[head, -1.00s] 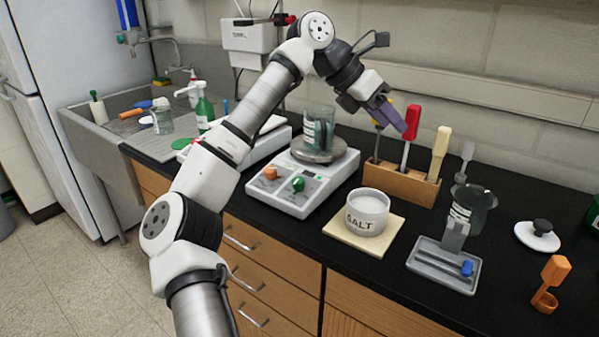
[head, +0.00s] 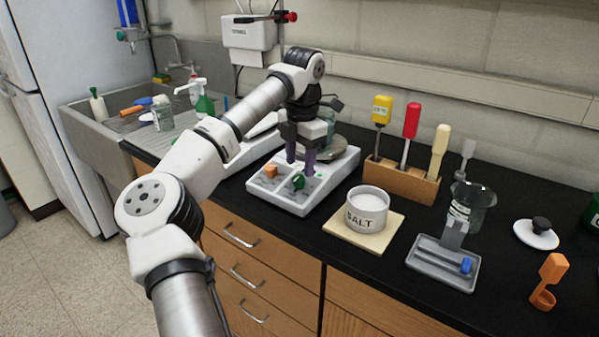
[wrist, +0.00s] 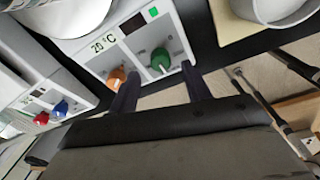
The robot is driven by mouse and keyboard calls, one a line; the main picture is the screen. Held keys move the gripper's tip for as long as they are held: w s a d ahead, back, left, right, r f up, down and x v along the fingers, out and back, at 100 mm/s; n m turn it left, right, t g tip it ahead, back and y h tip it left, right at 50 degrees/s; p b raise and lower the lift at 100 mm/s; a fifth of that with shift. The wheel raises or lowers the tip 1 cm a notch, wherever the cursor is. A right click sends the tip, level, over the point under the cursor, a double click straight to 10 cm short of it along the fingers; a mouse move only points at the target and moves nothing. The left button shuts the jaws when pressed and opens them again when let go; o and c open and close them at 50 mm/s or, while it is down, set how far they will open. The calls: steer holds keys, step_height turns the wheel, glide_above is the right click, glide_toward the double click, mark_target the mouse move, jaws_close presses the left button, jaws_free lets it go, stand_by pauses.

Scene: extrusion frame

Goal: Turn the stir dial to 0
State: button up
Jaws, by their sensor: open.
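The white hotplate (head: 318,200) stands on the black bench with an orange dial (head: 270,171) and a green dial (head: 297,181) on its front panel. No label tells which is the stir dial. In the wrist view a 20 °C display (wrist: 103,43) sits above the orange dial (wrist: 116,76). The green dial (wrist: 161,60) has a pale pointer mark; its scale is too small to read. My gripper (head: 300,168) is open, pointing down just over the green dial. In the wrist view the green dial shows between the fingertips (wrist: 160,70); contact cannot be told.
A beaker (head: 330,118) on the hotplate is partly hidden behind my gripper. A salt jar (head: 366,213) on a tan board and a wooden tool rack (head: 402,184) stand to the right. Another device with red (wrist: 42,118) and blue dials (wrist: 61,107) is at left.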

mark_target(299, 176)
steer(key=shift+f, duration=2.15)
steer(key=shift+c, duration=0.2)
steer(key=c, duration=0.9)
steer(key=shift+c, duration=0.2)
